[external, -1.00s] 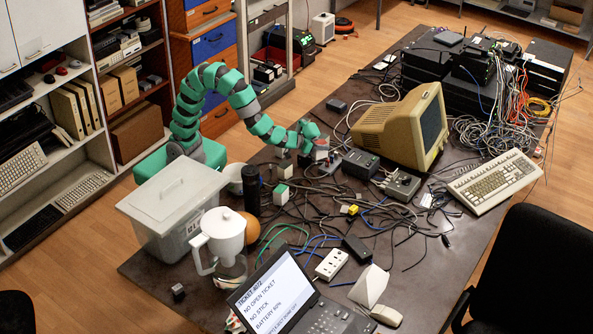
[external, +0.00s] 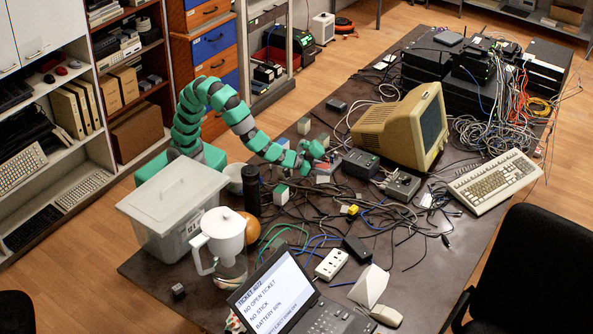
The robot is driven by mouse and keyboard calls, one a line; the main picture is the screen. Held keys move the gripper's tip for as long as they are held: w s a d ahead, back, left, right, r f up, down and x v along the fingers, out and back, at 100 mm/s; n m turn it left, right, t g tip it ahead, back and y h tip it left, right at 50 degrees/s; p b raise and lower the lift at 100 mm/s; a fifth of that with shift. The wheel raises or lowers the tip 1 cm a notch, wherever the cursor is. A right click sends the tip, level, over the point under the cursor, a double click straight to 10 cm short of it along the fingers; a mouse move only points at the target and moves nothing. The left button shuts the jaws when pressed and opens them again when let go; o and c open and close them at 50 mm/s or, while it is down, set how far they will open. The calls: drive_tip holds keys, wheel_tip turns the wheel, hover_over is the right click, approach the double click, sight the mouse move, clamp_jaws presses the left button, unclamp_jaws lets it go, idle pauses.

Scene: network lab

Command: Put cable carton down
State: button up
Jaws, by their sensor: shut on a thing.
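My gripper (external: 314,156) is at the end of the green and grey arm, low over the middle of the table (external: 160,262). It is shut on a small carton (external: 322,178), which I take to be the cable carton. Only a bit of the carton shows, with pale, reddish and bluish parts; the gripper hides the rest. It is close to the tabletop among cables, and I cannot tell if it touches.
Small boxes stand near the arm: a pale one (external: 304,126) behind, another (external: 281,194) in front. A black adapter box (external: 360,164) and the beige monitor (external: 395,127) are to the right. Loose cables cover the middle. A dark cylinder (external: 252,190) stands left.

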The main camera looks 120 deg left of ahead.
drive_tip(key=w, duration=0.2)
drive_tip(key=w+a, duration=0.1)
drive_tip(key=w, duration=0.1)
drive_tip(key=w+f, duration=0.1)
drive_tip(key=w, duration=0.1)
drive_tip(key=shift+w+a+b, duration=0.25)
drive_tip(key=shift+a+b, duration=0.05)
drive_tip(key=shift+w+a+r, duration=0.1)
drive_tip(key=shift+w+a, duration=0.05)
drive_tip(key=shift+w, duration=0.35)
drive_tip(key=shift+f+b, duration=1.3)
drive_tip(key=shift+f, duration=0.4)
drive_tip(key=shift+f, duration=0.15)
drive_tip(key=o, duration=1.1)
drive_tip(key=shift+c, duration=0.2)
drive_tip(key=shift+s+d+r, duration=0.2)
drive_tip(key=shift+r, duration=0.05)
drive_tip(key=p+v, duration=0.2)
drive_tip(key=v, duration=0.5)
drive_tip(key=shift+p, duration=0.35)
drive_tip(key=shift+f, duration=0.1)
